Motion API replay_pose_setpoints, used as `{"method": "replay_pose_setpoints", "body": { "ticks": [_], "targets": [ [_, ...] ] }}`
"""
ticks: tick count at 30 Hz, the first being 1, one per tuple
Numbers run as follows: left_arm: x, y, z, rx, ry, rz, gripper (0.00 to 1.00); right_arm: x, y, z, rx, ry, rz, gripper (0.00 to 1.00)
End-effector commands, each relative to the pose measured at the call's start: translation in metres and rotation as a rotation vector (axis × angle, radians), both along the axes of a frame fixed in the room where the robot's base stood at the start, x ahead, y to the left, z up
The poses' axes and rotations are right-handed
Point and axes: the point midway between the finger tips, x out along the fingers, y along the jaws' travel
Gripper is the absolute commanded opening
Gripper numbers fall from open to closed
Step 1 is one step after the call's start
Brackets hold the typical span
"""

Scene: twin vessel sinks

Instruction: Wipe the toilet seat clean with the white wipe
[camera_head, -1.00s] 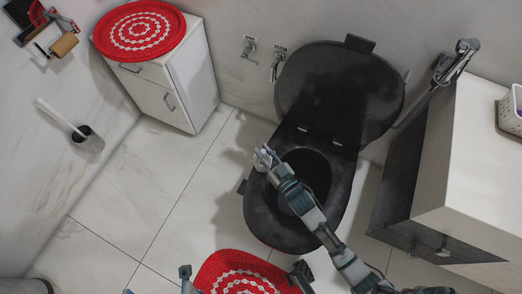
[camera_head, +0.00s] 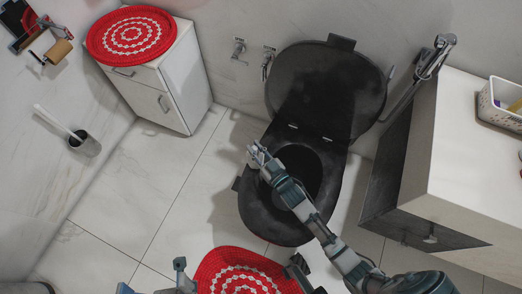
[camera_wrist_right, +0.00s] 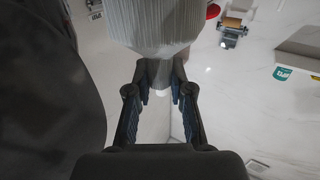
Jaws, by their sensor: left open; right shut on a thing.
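The black toilet seat (camera_head: 262,215) lies on the bowl, its dark lid (camera_head: 325,85) raised behind it. The seat looks smudged, but dirt is hard to tell at this size. My right gripper (camera_head: 257,157) is over the seat's left rim, shut on the white wipe. In the right wrist view, the pale, ribbed wipe (camera_wrist_right: 155,25) is pinched between the fingertips (camera_wrist_right: 160,92). I cannot tell if it touches the seat; a dark surface fills that view's left side. My left gripper (camera_head: 178,270) is open and partly visible at the bottom edge, away from the toilet.
A red mat (camera_head: 225,258) lies in front of the toilet. A white cabinet (camera_head: 185,95) with a red round mat stands at the left. A brush holder (camera_head: 88,143) is further left. A counter (camera_head: 475,130) with a white basket (camera_head: 488,108) is at the right.

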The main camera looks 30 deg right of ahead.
Motion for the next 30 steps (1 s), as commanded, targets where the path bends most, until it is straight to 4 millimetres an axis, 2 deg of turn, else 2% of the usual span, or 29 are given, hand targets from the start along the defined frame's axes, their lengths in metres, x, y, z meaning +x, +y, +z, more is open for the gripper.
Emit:
{"method": "replay_pose_setpoints", "body": {
  "ticks": [4,13,25,30],
  "targets": [
    [0.0,0.0,0.0,0.0,0.0,0.0,1.0,0.007,0.007,-0.004,0.0,0.01,0.001,0.0],
    [0.0,0.0,0.0,0.0,0.001,0.001,1.0,0.008,0.008,-0.004,0.0,0.011,0.001,0.0],
    [-0.007,0.0,0.02,0.0,-0.028,0.0,1.0,0.008,0.008,0.011,0.0,0.003,0.001,0.0],
    [-0.008,0.0,0.021,0.0,-0.028,0.0,1.0,0.008,0.007,0.012,0.0,0.003,0.001,0.0]
  ]
}}
